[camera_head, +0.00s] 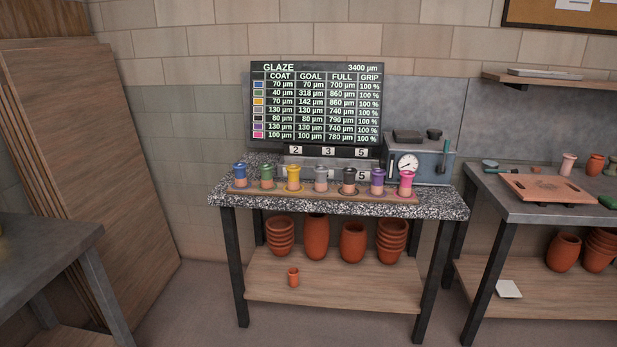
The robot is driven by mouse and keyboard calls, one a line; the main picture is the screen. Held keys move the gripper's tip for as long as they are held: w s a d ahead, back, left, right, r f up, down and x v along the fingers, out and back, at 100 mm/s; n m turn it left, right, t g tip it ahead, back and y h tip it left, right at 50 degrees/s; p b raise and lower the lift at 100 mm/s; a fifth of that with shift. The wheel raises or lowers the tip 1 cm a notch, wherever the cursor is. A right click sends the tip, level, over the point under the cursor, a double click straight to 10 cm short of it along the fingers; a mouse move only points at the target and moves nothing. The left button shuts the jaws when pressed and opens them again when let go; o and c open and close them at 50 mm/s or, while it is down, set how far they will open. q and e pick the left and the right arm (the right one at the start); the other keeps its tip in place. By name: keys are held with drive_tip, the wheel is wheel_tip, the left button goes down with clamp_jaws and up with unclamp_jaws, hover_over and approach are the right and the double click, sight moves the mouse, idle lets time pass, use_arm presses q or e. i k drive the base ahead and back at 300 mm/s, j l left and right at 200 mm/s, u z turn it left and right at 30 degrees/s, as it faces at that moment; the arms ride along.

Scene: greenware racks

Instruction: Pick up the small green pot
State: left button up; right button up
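The small green pot (267,174) stands upright on a thin wooden board (308,193) along the front of the speckled table (455,207). Its upper part is green and its lower part is bare clay colour. It is second from the left in a row, between a blue pot (240,173) and a yellow pot (293,174), with small gaps between them. Neither of my grippers shows in the head view.
Grey, black, purple and pink pots (406,180) continue the row. Behind stand a glaze display (316,103) and a gauge box (415,163). Terracotta pots fill the lower shelf (350,290). Grey tables flank at left (40,255) and right (520,211). Floor in front looks clear.

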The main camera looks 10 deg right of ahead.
sight(265, 168)
drive_tip(key=i+l+u, duration=0.25)
drive_tip(key=i+l, duration=0.9)
drive_tip(key=i+j, duration=0.05)
drive_tip(key=i, duration=0.05)
